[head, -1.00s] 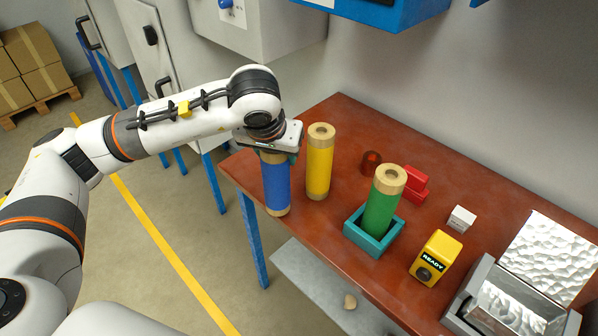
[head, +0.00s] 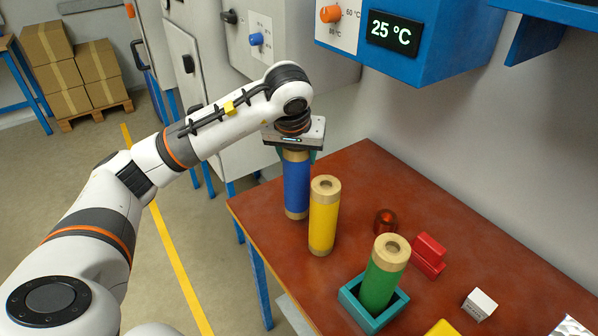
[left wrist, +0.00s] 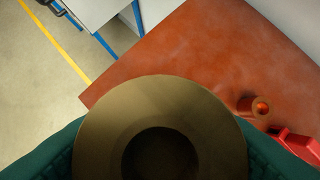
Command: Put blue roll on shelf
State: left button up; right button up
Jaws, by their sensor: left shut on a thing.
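The blue roll (head: 297,187) hangs upright from my left gripper (head: 295,148), whose jaws are shut on its tan top end. In the left wrist view the roll's round tan end (left wrist: 105,130) with its dark hole fills the lower middle, between the green finger pads. In the head view the roll is by the table's left end, behind and left of the yellow roll. Whether its bottom touches anything is unclear. A blue bracket-like structure (head: 535,38) is cut off at the top right; I cannot tell if it is the shelf. My right gripper is out of view.
The yellow roll (head: 323,218) stands on the red-brown table (head: 440,215). The green roll (head: 382,278) stands in a teal holder (head: 350,308). A blue 25 °C unit (head: 430,55) overhangs the back.

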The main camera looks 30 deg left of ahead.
aim_at(297, 181)
pick_arm(q)
jog(key=shift+w+d+f+p, duration=0.1)
jog(key=shift+f+p, duration=0.25)
jog(key=shift+f, duration=1.75)
jog(key=shift+f, duration=0.15)
jog(key=o, duration=1.6)
